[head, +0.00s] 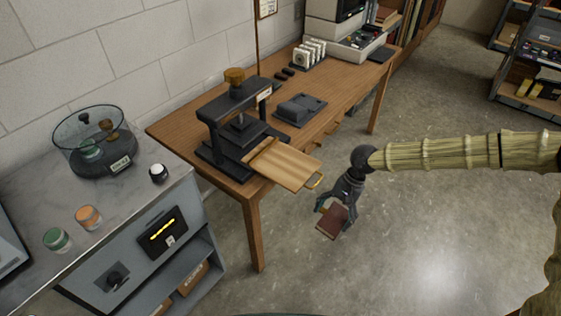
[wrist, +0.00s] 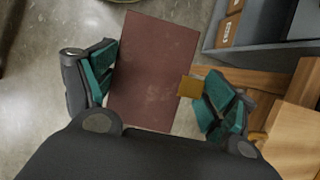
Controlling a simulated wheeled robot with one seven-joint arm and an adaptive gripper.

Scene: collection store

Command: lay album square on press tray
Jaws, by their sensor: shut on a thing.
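A dark red-brown album (head: 331,221) hangs in my gripper (head: 335,207) over the floor, in front of and to the right of the press tray. In the wrist view the album (wrist: 152,70) is a flat rectangle between the two teal-padded fingers of my gripper (wrist: 155,90). The wooden press tray (head: 285,164) sticks out from the black press (head: 235,125) past the table's front edge, with a brass handle at its outer end. Its top looks bare. In the wrist view a small brass-coloured piece (wrist: 190,86) shows beside the album's right edge.
The wooden table (head: 175,128) also bears a dark grey block (head: 299,109) and a machine at the back. A grey cabinet (head: 118,205) with a glass bowl and jars stands to the left. The floor around the gripper is clear.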

